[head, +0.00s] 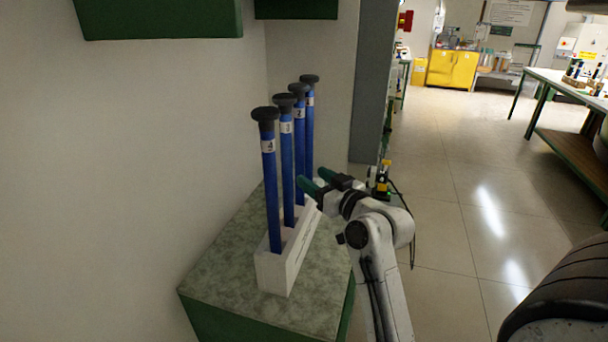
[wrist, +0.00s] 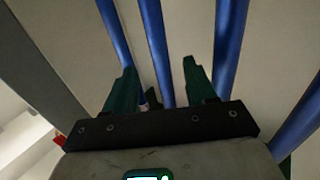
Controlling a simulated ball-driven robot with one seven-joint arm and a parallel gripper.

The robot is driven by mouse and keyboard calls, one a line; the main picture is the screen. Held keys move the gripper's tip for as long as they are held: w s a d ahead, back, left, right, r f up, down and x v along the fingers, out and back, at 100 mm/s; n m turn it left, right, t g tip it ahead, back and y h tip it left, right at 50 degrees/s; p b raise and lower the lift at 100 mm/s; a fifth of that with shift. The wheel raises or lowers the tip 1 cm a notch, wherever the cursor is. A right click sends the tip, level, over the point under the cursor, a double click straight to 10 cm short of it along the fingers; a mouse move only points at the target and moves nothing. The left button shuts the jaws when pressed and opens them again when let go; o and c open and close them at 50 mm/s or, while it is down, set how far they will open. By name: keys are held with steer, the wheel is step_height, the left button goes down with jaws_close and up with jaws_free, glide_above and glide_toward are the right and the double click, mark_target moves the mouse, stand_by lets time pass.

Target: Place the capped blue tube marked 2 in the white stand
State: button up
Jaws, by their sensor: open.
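The blue tube whose label appears to read 2 (head: 299,125) has a black cap and stands upright, third from the front in a row of similar tubes. My gripper (head: 318,181) is open, with green fingers, just right of the row at mid-height. In the wrist view, one tube (wrist: 155,45) lines up between the fingertips of my gripper (wrist: 160,78); whether it is within their reach I cannot tell.
A front tube (head: 269,190) and a second tube (head: 287,165) stand nearer; another tube (head: 310,130) is at the back. The speckled counter (head: 225,285) is bare left of the stand. A wall is close behind, and green cabinets (head: 155,18) hang above.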

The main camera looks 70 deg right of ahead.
steer(key=shift+b+v, duration=0.35)
steer(key=shift+v, duration=2.3)
